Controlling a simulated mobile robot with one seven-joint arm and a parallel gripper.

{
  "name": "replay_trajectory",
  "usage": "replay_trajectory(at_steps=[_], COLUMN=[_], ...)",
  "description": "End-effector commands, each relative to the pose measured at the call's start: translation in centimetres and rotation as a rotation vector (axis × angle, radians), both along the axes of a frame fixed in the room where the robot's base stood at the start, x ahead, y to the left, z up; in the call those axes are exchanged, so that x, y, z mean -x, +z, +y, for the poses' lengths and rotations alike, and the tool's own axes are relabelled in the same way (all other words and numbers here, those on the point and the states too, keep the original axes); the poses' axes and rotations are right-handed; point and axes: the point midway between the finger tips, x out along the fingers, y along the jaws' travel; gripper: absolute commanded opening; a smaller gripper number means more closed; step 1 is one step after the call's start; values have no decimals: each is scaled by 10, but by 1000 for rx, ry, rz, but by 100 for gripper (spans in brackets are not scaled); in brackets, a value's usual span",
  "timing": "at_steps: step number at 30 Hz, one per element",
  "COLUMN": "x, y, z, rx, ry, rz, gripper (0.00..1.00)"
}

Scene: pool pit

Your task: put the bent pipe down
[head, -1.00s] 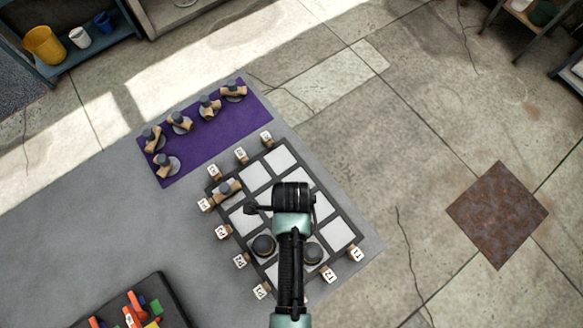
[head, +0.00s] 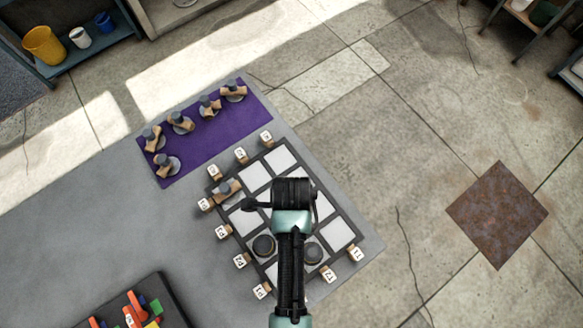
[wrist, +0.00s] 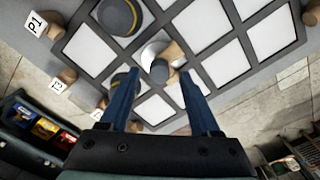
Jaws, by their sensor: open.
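The board (head: 338,234) is a dark grid with white cells, tilted in the head view. In the wrist view a bent pipe (wrist: 166,58), tan with a grey round end and a pale disc, rests on the board (wrist: 210,52). My gripper (wrist: 154,78) is open, its two blue fingers apart and nothing clasped between them; the pipe is just beyond the fingertips. In the head view my arm hides the fingertips and this pipe. A similar tan-and-grey piece (head: 228,188) sits at the board's left side.
Two dark round pieces (head: 264,246) (head: 313,253) stand on the board. Small lettered blocks (head: 222,231) line its edges. A purple mat (head: 205,138) holds several tan-and-grey pieces. A dark tray (head: 165,290) of coloured parts is at lower left. The floor at right is clear around a rusty plate (head: 497,215).

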Motion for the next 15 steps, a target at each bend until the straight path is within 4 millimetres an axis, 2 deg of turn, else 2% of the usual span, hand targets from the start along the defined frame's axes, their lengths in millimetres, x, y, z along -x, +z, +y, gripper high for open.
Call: replay_trajectory(at_steps=[9, 15], x=[-1, 0], y=[67, 91], z=[0, 0], rx=[1, 0], ry=[0, 1], rz=[-4, -1], gripper=[64, 64])
